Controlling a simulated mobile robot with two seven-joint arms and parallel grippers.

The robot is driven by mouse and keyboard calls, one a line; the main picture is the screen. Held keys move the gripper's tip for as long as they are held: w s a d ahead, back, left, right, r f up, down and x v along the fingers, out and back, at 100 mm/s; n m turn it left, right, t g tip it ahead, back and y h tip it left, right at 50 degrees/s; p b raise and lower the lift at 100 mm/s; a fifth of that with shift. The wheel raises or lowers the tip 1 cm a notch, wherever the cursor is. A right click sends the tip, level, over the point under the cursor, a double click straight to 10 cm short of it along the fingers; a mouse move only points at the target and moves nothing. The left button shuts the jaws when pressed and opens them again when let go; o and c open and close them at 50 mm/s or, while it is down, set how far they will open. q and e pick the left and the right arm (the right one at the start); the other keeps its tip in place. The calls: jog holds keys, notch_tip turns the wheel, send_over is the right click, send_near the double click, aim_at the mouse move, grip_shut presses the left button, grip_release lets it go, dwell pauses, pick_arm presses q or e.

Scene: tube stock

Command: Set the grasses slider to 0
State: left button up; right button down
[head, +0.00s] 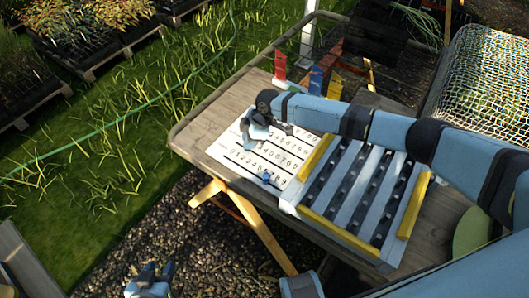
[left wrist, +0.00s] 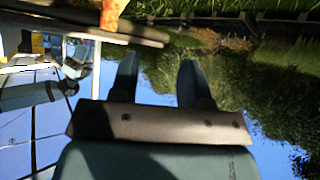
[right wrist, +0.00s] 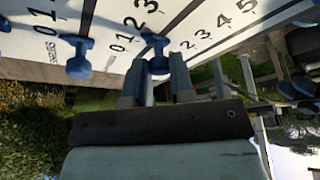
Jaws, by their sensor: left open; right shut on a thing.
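The white slider board (head: 222,137) lies on the wooden table, with rows of printed digits and dark slots. My right gripper (head: 258,128) is over its upper left part. In the right wrist view my right gripper (right wrist: 157,72) is shut on a blue slider knob (right wrist: 155,43), close to the low digits of its row. Another blue knob (right wrist: 77,56) stands left of it in that view, near a 0 and 1. A further blue knob (head: 269,178) sits on the lowest row in the head view. I cannot read which row is grasses. My left gripper (head: 150,280) is open and empty, away from the table.
A tray with dark strips and yellow edges (head: 320,222) lies right of the board. Red, blue and yellow upright pieces (head: 316,80) stand at the table's back. My right arm crosses above the tray. A wire mesh (head: 490,70) is at the far right. Gravel and grass lie left of the table.

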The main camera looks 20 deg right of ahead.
aim_at(236, 145)
jog(key=w+a, duration=0.1)
jog(key=w+a+b, duration=0.1)
jog(key=shift+w+f, duration=0.2)
jog(key=shift+w, duration=0.1)
jog(key=shift+w+a+r, duration=0.1)
jog(key=shift+w+a, duration=0.1)
jog(key=shift+a, duration=0.05)
jog(key=shift+r, duration=0.2)
jog(key=c, duration=1.4)
grip_release()
jog(key=o, duration=0.4)
jog(key=shift+w+f, duration=0.1)
jog(key=shift+d+r, duration=0.2)
jog(key=shift+r, duration=0.2)
jog(key=v, duration=1.3)
